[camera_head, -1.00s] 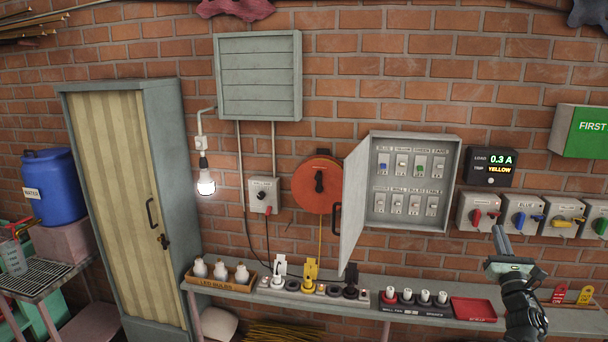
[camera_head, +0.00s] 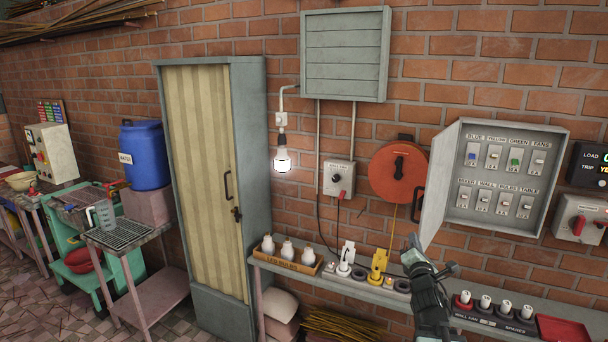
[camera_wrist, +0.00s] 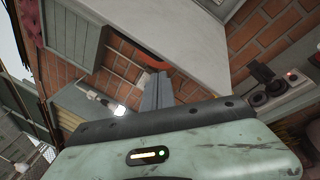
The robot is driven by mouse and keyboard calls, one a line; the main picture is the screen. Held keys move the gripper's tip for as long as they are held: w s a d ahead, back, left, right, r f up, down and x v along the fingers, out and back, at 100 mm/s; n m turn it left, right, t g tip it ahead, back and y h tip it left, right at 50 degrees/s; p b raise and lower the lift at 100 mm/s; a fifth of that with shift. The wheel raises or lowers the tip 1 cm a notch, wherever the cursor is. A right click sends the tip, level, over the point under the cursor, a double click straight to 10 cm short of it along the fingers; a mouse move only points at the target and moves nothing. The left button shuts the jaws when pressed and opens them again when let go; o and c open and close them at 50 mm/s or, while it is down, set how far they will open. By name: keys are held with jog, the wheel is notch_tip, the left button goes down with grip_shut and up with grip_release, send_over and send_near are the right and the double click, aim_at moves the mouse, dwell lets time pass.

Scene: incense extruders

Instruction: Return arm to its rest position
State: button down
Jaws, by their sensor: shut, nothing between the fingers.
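My gripper (camera_head: 413,243) is in the lower right of the head view, in front of the shelf and just below the open breaker box door. Its fingers are shut and hold nothing. In the wrist view the closed fingers (camera_wrist: 156,92) point away from the camera, with the brick wall and the cabinet tilted behind them. My arm rises from the bottom edge of the head view.
The shelf (camera_head: 345,283) carries a bulb tray (camera_head: 290,263), plugs and fuses close to my gripper. The open breaker box (camera_head: 507,180) and an orange reel (camera_head: 397,172) are on the wall. A tall cabinet (camera_head: 205,190) stands left, with floor room before the side table (camera_head: 150,275).

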jog(key=s+a+f+m+g+y+b, duration=0.1)
jog(key=s+a+f+m+g, duration=0.1)
jog(key=a+f+m+g, duration=0.65)
jog(key=s+a+f+m+g+y+b, duration=0.15)
jog(key=a+f+m, duration=0.35)
jog(key=f, duration=0.8)
jog(key=s+a+f+m+g, duration=0.2)
jog(key=s+m+g, duration=0.1)
jog(key=s, duration=0.3)
jog(key=s+a+f+m+g+y, duration=0.1)
jog(key=s+f+m+g, duration=0.1)
jog(key=s, duration=0.4)
jog(key=s+a+f+m+g, duration=0.2)
jog(key=s+f+m+g, duration=0.1)
jog(key=s+m, duration=0.2)
jog(key=shift+s+a+f+m+g, duration=0.15)
jog(key=shift+s+a+m+g, duration=0.2)
jog(key=shift+m, duration=0.2)
jog(key=shift+d+y, duration=0.1)
jog(key=shift+y, duration=0.15)
